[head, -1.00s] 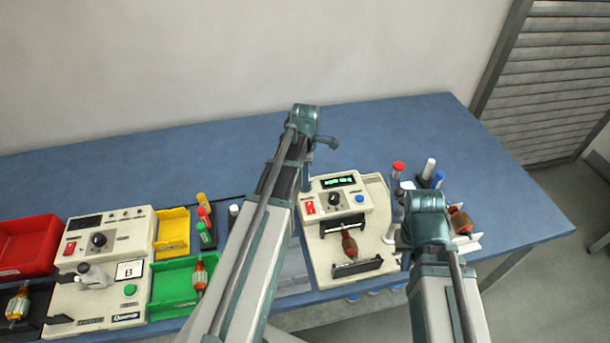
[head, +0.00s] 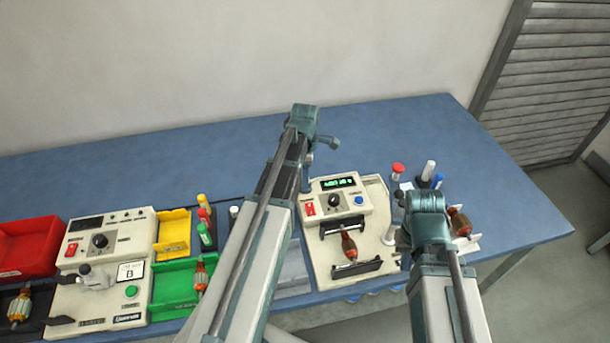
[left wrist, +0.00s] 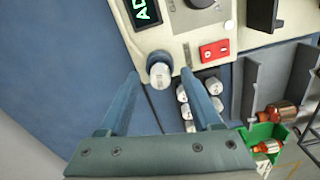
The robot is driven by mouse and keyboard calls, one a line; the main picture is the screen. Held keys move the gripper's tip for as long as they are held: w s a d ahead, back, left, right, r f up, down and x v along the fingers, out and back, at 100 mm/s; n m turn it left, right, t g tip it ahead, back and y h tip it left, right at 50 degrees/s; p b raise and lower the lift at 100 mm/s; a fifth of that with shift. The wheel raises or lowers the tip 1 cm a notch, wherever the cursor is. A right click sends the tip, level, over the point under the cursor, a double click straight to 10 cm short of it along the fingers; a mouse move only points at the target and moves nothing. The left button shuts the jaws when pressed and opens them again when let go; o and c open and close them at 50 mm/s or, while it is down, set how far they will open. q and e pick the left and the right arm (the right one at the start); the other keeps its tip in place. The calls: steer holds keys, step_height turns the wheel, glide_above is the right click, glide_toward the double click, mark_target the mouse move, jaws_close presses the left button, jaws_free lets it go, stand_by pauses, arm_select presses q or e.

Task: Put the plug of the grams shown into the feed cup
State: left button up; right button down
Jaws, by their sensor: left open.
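The tan winding machine (head: 375,215) stands right of centre in the head view. Its green display (head: 338,183) has text too small to read surely; in the left wrist view part of the display (left wrist: 145,10) reads "AD". A pale round cup-like piece (left wrist: 159,70) at the machine's corner lies between my left fingertips; I cannot tell if it is the feed cup or holds anything. My left gripper (left wrist: 162,74) is open, its fingers apart on either side. Several silver plugs (left wrist: 212,86) stand just beside the right finger. My right gripper is hidden behind its arm.
A red switch (left wrist: 214,50) is close to the plugs. A grey tray (left wrist: 262,80) and a green bin (left wrist: 262,135) lie to the right in the wrist view. Red, white and blue-topped bottles (head: 398,170) stand right of the machine. The back of the table is clear.

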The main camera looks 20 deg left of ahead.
arm_select(q)
step_height(320, 180, up, 13)
steer(key=p, duration=1.2)
arm_select(e)
step_height(320, 180, up, 13)
